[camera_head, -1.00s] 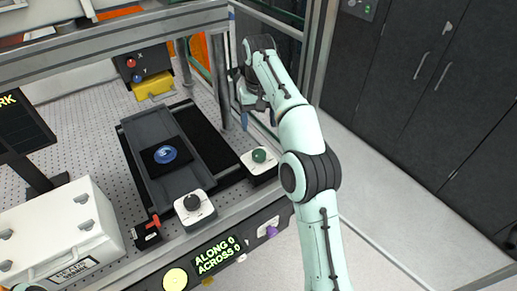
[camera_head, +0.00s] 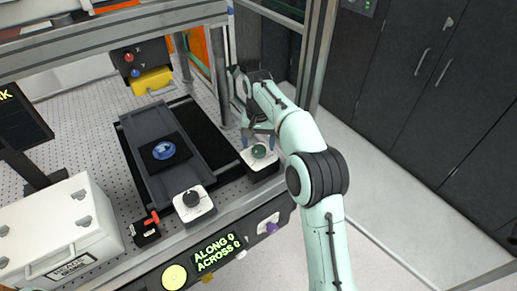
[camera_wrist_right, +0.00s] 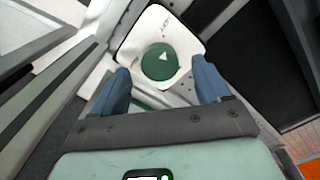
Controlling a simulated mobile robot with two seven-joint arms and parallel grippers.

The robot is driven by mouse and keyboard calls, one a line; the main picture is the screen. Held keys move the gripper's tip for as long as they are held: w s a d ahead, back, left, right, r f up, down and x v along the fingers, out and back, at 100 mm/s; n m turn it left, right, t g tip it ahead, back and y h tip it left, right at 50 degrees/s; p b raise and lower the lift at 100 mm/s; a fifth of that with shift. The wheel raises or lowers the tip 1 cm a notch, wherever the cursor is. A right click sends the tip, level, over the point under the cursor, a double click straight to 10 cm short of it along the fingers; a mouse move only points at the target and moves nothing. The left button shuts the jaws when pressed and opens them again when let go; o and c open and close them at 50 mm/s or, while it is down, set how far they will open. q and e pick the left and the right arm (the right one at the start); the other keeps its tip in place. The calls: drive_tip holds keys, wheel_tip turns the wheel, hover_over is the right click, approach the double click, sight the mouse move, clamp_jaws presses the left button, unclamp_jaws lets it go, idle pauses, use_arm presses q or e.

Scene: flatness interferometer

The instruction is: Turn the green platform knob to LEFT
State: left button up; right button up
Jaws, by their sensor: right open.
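The green platform knob (camera_head: 259,151) sits on a white-topped block at the right front of the platform. In the right wrist view the knob (camera_wrist_right: 160,62) is round and green with a pale triangular mark, on a white plate (camera_wrist_right: 132,40). My right gripper (camera_head: 258,141) is open just above the knob. In the wrist view its two blue fingertips (camera_wrist_right: 163,80) stand apart on either side of the knob's near edge. I cannot tell whether they touch it. My left gripper is not in view.
A black knob (camera_head: 191,199) on a white block stands to the left. A display (camera_head: 218,252) reads ALONG 0, ACROSS 0. A blue round piece (camera_head: 163,151) lies on the dark platform. A frame post (camera_head: 220,75) rises close behind my right gripper.

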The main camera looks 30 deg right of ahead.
sight(259, 152)
drive_tip(key=shift+s+f, duration=0.25)
drive_tip(key=shift+f, duration=0.8)
drive_tip(key=shift+w+f, duration=0.2)
drive_tip(key=shift+f, duration=0.05)
drive_tip(key=c, duration=1)
drive_tip(key=shift+r+n, duration=0.15)
drive_tip(key=shift+n, duration=0.45)
drive_tip(key=shift+c, duration=0.2)
drive_tip(key=o, duration=1)
drive_tip(key=shift+o, duration=0.2)
